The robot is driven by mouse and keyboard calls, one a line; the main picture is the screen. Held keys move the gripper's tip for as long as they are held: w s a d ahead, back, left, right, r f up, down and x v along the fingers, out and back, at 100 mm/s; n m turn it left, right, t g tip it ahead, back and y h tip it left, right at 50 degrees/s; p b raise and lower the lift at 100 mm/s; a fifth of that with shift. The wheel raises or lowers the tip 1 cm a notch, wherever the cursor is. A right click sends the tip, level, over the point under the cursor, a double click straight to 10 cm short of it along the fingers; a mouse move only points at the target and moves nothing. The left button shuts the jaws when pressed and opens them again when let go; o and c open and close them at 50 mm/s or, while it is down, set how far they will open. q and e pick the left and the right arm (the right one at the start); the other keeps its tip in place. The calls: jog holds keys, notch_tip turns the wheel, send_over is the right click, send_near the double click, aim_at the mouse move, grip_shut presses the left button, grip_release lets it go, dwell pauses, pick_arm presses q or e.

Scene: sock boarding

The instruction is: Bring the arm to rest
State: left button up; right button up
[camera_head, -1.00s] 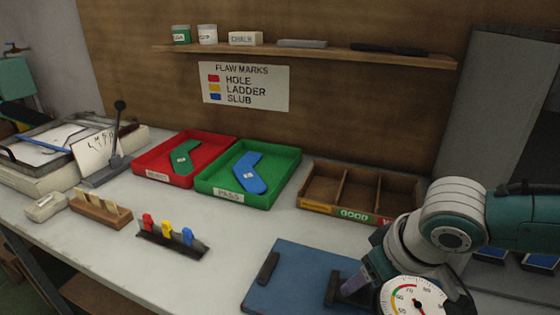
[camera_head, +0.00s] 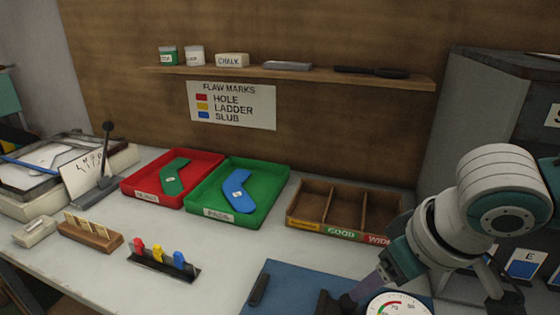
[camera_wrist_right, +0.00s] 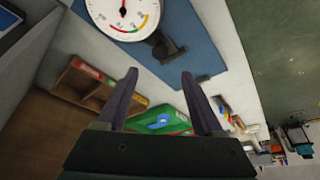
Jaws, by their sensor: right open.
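My right arm comes in from the right in the head view. Its gripper (camera_head: 364,290) points down and left over the blue mat (camera_head: 285,283), in front of the dial gauge (camera_head: 398,307). In the right wrist view the two fingers of this gripper (camera_wrist_right: 160,76) stand wide apart with nothing between them. The dial gauge (camera_wrist_right: 122,14) and the blue mat (camera_wrist_right: 187,42) lie beyond the fingertips there. My left gripper is not in view.
A red tray (camera_head: 133,186) and a green tray (camera_head: 280,193) each hold a sock-shaped piece. A wooden divided box (camera_head: 305,224) stands right of them. A rack of coloured clips (camera_head: 162,262) sits front left. The white table is clear between rack and mat.

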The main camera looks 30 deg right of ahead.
dwell(0.5)
jog(key=s+a+r+n+y+p, duration=0.25)
jog(key=s+a, duration=0.25)
jog(key=a, duration=0.4)
jog(key=s+r+g+h+p, duration=0.1)
jog(key=s+r+h+p, duration=0.1)
jog(key=s+r, duration=0.45)
notch_tip(320, 180, up, 36)
jog(key=p, duration=3.6)
jog(key=shift+s+a+r, duration=0.15)
jog(key=shift+a, duration=0.3)
